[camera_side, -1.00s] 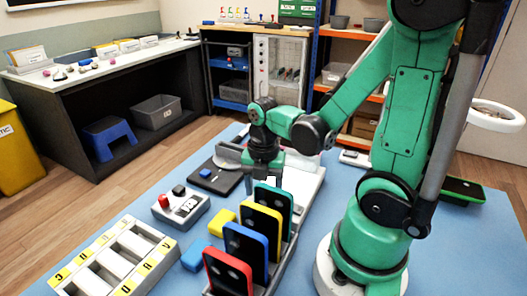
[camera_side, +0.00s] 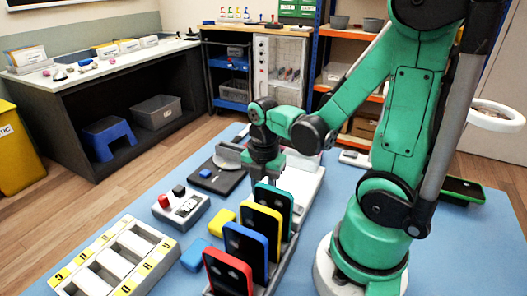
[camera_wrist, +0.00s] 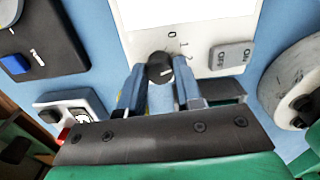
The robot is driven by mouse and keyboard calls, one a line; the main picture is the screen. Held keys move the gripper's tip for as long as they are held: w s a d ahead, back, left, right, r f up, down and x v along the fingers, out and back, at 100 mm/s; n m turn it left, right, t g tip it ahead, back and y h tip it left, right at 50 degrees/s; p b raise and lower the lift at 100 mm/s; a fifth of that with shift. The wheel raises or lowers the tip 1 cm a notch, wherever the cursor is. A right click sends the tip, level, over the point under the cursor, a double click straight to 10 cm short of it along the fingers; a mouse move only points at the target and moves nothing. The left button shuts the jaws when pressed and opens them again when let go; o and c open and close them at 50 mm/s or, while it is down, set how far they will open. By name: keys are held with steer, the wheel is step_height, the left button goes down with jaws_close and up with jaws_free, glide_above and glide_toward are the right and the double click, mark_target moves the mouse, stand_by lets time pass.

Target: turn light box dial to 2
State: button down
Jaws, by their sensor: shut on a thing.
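The light box (camera_wrist: 205,15) is a white panel with a bright top, at the top of the wrist view. Its dark round dial (camera_wrist: 159,68) sits at the near edge, with the marks 0, 1 and 2 to its upper right. My gripper (camera_wrist: 160,85) is shut on the dial, with a blue-grey finger on each side. In the side view my gripper (camera_side: 265,178) is low behind the teal phone, and the dial is hidden there.
A rack holds upright teal (camera_side: 273,209), black-faced yellow (camera_side: 262,232), blue and red phones close in front of my gripper. A grey button (camera_wrist: 232,56) is on the panel right of the dial. A small button box (camera_side: 180,207) and a black device (camera_side: 217,177) lie to the left.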

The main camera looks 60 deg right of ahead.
steer(key=shift+m, duration=1.5)
steer(key=c, duration=0.6)
jaws_free()
steer(key=shift+r, duration=2.8)
